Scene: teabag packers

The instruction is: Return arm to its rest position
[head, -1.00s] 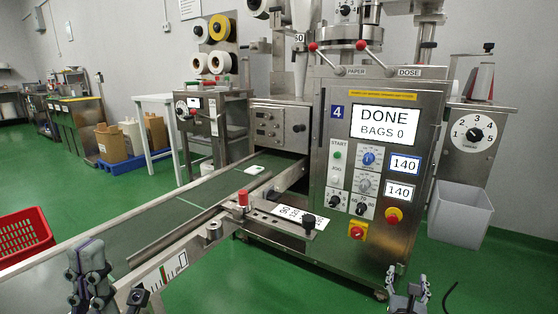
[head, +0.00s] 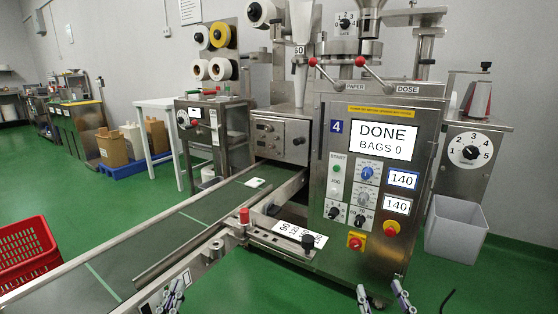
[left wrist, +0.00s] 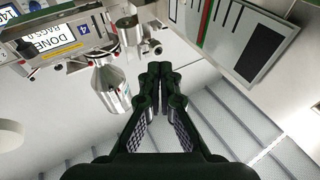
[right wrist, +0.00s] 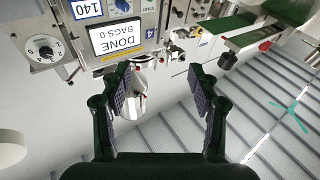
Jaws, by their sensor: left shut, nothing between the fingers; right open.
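My left gripper (head: 173,297) is low in the head view, in front of the conveyor's near rail. Its fingers are together and empty in the left wrist view (left wrist: 160,75). My right gripper (head: 382,298) is at the bottom edge of the head view, below the machine's front panel. Its two fingers stand apart with nothing held between them in the right wrist view (right wrist: 158,82). The packing machine (head: 335,255) has a screen (head: 383,138) reading "DONE BAGS 0". Most of both arms is out of the head view.
The conveyor (head: 150,240) runs from lower left to the machine, with a small white item (head: 255,182) on it. A metal bracket (head: 268,243) juts from the machine's front. A red crate (head: 28,250) is at left, and a grey bin (head: 456,232) hangs at right. Green floor lies open in front.

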